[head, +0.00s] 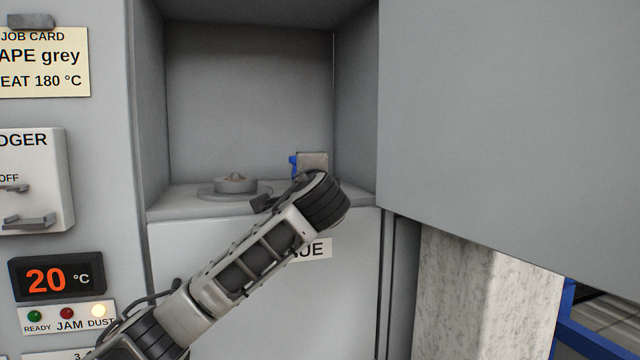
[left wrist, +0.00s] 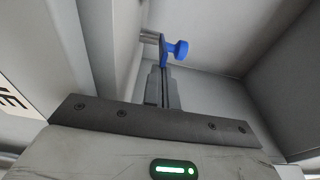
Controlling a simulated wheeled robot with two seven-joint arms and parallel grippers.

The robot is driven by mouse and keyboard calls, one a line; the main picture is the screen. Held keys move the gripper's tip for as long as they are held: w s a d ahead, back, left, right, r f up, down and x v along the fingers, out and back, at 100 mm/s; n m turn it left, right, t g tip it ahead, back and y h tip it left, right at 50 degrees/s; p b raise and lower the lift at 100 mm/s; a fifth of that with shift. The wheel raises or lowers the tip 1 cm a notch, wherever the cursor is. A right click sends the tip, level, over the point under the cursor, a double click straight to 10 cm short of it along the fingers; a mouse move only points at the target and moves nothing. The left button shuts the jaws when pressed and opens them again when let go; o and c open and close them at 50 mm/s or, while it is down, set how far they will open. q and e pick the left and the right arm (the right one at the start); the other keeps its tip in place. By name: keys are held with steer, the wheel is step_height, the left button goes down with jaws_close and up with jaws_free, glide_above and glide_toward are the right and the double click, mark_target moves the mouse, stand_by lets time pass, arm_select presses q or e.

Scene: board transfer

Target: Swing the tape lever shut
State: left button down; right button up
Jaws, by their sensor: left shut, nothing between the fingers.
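The blue tape lever (head: 293,166) stands in the open recess, just beyond my left wrist. In the left wrist view the lever (left wrist: 163,50) shows as a blue arm with a round knob (left wrist: 181,49), next to a short metal pin (left wrist: 150,38). My left gripper (left wrist: 162,78) is shut and empty, its fingertips close to the lower end of the lever. I cannot tell whether they touch it. In the head view my left wrist hides the fingers and the lever's lower part. My right gripper is in neither view.
A round grey hub (head: 236,184) sits on the recess floor, left of the lever. A large grey panel (head: 510,120) bounds the recess on the right. A job card (head: 45,62), a temperature display (head: 57,278) and indicator lamps (head: 67,315) are at left; the dust lamp is lit.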

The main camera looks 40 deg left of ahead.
arm_select(q)
steer(key=shift+s+a, duration=1)
steer(key=shift+a, duration=0.05)
